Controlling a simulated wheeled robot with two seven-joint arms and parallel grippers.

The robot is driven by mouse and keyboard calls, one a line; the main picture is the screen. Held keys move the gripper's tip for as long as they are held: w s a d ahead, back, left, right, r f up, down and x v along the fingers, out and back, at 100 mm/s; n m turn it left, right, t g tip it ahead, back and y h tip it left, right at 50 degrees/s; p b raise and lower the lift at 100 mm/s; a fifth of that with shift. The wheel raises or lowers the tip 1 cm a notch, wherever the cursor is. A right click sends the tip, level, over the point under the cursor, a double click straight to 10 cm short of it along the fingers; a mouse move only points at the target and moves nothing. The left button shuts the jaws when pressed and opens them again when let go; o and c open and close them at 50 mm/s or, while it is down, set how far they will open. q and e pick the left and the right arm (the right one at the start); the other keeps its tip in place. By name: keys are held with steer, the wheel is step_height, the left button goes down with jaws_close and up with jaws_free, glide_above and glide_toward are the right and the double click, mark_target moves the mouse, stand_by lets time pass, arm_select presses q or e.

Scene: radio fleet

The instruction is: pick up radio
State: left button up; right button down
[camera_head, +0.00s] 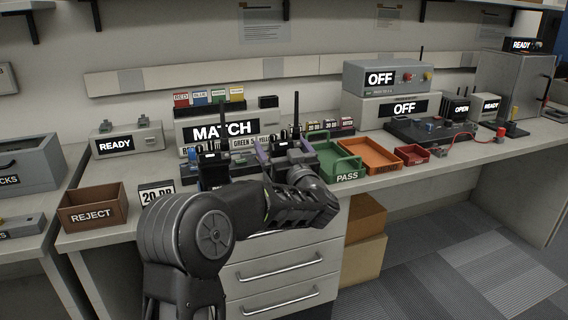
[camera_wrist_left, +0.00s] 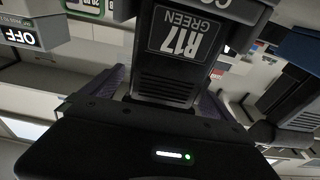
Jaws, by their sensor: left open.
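A dark radio labelled R17 GREEN (camera_wrist_left: 178,58) fills the upper middle of the left wrist view. My left gripper (camera_wrist_left: 165,95) is open, with its purplish fingers to either side of the radio's body. I cannot tell whether the fingers touch it. In the head view my left gripper (camera_head: 290,157) is over the workbench's front edge, beside the green PASS tray. A tall black antenna (camera_head: 296,108) rises just behind it; the radio's body there is mostly hidden by my gripper and arm. My right gripper is not in view.
The green PASS tray (camera_head: 348,168), an orange tray (camera_head: 371,154) and a small red tray (camera_head: 413,154) stand right of my gripper. A brown REJECT bin (camera_head: 92,213) is at left. A MATCH display box (camera_head: 222,131) stands behind. Other dark devices crowd the bench to the left.

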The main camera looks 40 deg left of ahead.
arm_select(q)
steer(key=shift+w+a+r, duration=0.1)
steer(key=shift+w+a, duration=0.05)
steer(key=shift+a, duration=0.2)
stand_by(0.3)
steer(key=c, duration=2)
